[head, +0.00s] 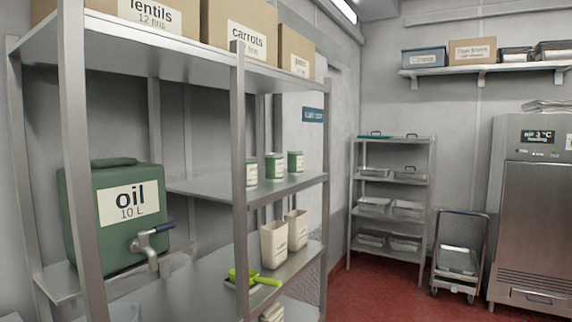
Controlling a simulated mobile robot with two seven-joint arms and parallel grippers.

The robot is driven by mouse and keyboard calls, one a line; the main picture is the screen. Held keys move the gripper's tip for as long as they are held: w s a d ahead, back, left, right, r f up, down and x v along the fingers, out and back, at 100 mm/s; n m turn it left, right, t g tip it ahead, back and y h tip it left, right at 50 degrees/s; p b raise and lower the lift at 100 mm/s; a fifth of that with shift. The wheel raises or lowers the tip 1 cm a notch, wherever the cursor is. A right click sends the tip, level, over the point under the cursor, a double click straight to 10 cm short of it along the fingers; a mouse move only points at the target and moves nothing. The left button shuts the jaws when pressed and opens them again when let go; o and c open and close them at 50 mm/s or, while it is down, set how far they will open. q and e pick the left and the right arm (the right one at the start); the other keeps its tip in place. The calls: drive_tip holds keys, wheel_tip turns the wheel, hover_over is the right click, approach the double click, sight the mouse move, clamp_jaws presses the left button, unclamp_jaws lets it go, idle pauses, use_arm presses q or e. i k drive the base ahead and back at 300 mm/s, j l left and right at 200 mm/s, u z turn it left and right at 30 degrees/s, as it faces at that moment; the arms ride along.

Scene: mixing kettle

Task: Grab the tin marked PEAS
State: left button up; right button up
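Three green tins with white labels stand on the middle shelf of the metal rack: a left tin (251,172), partly hidden by the rack's upright, a middle tin (275,166) and a right tin (295,163). The print on their labels is too small to read, so I cannot tell which is marked PEAS. Neither of my grippers shows in the head view.
The metal rack (243,160) fills the left side, its front upright before the shelves. A green oil container (85,215) with a tap, beige containers (274,244) and a lime-green scoop (252,278) sit lower. Cardboard boxes (239,14) line the top.

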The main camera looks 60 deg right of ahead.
sight(251, 184)
drive_tip(key=i+l, duration=0.1)
drive_tip(key=l, duration=0.85)
drive_tip(key=i+l, duration=0.1)
drive_tip(key=l, duration=0.85)
drive_tip(key=i+l, duration=0.1)
drive_tip(key=l, duration=0.9)
drive_tip(key=i+l+u, duration=0.1)
drive_tip(key=l, duration=0.85)
drive_tip(key=i+l, duration=0.1)
drive_tip(key=l, duration=0.85)
